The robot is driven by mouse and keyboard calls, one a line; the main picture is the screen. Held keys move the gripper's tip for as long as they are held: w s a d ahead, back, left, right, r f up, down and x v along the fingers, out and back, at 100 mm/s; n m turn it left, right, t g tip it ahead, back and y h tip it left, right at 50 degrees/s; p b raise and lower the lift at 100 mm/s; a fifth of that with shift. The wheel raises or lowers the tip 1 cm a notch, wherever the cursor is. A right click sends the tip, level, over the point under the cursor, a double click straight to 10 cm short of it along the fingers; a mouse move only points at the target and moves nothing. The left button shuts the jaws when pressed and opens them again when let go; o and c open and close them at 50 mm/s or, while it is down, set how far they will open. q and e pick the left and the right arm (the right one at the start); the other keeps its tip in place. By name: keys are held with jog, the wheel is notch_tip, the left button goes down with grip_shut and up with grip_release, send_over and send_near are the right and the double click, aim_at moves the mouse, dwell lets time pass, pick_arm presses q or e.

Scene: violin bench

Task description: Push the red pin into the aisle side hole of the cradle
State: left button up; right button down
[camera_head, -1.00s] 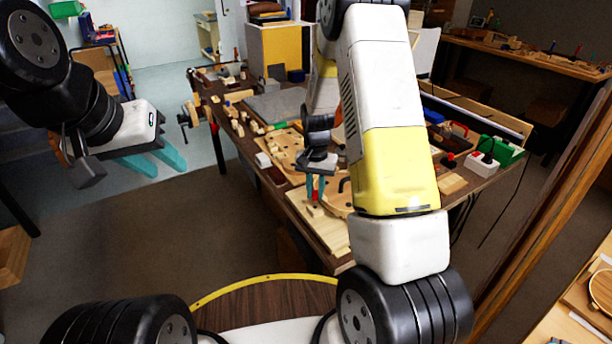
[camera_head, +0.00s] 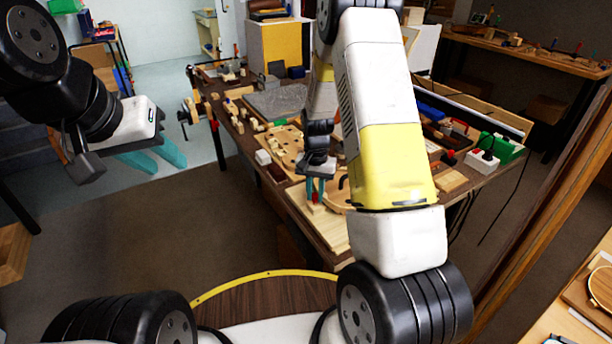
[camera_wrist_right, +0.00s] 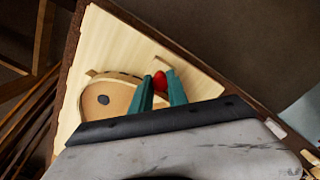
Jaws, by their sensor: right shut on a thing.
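My right gripper (camera_head: 315,190) points down over the near corner of the bench, its teal fingers shut on the red pin (camera_head: 315,197). The right wrist view shows the red pin (camera_wrist_right: 160,80) between the two fingertips. Just beyond the fingertips lies a pale wooden block (camera_wrist_right: 162,64), which looks like part of the cradle; its holes cannot be made out. I cannot tell whether the pin's lower end is in a hole. My left gripper (camera_head: 155,160) is open and empty over the floor, left of the bench.
A violin-shaped wooden body (camera_wrist_right: 115,97) lies beside the fingers on a pale board (camera_wrist_right: 120,45). Small wooden pieces (camera_head: 250,122) are spread on the bench's left part.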

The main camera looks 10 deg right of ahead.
aim_at(314, 195)
jog(key=shift+f, duration=0.55)
jog(key=c, duration=1.2)
grip_release()
jog(key=shift+d, duration=0.1)
jog(key=shift+a+r, duration=0.2)
jog(key=shift+r, duration=3.7)
